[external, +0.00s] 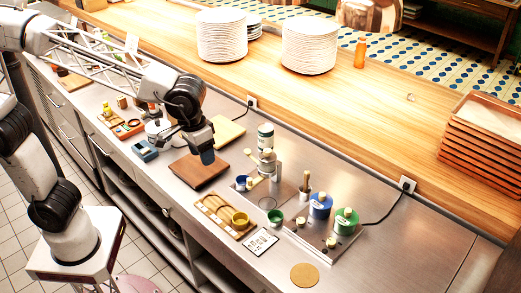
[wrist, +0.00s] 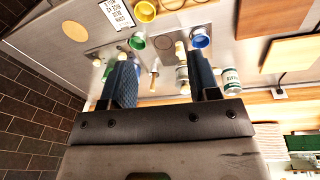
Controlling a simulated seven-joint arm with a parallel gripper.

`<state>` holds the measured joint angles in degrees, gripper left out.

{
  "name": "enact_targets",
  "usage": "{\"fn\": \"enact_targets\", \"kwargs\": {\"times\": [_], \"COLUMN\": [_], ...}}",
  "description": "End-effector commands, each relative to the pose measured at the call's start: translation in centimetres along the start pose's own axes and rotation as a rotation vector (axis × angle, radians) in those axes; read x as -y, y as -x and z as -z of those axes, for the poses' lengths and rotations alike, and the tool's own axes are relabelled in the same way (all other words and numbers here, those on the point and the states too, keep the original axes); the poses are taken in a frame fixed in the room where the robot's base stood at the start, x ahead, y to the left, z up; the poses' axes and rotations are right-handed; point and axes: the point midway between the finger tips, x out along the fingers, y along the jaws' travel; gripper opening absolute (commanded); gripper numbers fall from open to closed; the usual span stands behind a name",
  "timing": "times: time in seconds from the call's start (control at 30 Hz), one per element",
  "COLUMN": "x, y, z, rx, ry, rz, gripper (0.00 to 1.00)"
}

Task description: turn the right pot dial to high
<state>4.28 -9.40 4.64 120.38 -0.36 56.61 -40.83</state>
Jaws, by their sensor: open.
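The right pot is a green pot (external: 345,221) with a pale lid knob, on a steel plate at the right of the counter. A blue pot (external: 320,206) stands to its left. A small dial (external: 331,242) sits in front of the green pot, and another dial (external: 300,221) sits in front of the blue pot. The dial's setting is too small to read. My gripper (external: 207,156) is open and empty above the brown board, well left of the pots. In the wrist view my gripper's fingers (wrist: 165,82) stand apart, and the left finger partly hides the pots.
A brown board (external: 199,170) lies below my gripper. Jars, a blue cup (external: 242,182), a yellow cup (external: 240,219) and a green cup (external: 275,217) stand between it and the pots. A printed card (external: 261,241) and cork disc (external: 304,275) lie near the front edge.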

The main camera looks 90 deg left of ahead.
Motion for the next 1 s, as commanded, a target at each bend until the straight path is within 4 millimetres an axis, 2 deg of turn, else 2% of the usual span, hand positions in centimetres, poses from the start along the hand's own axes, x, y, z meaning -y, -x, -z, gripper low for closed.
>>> {"fn": "enact_targets", "kwargs": {"times": [0.1,0.47,0.77,1.0], "x": [-2.3,-9.1,-14.7,-19.1], "y": [-0.8,-3.7,-7.1,-10.5], "z": [2.1,7.6,11.8,14.8], "rx": [0.009,0.028,0.04,0.046], "ry": [0.064,0.267,0.436,0.572], "rz": [0.008,0.03,0.053,0.073], "gripper": [0.56,0.56,0.56,0.56]}}
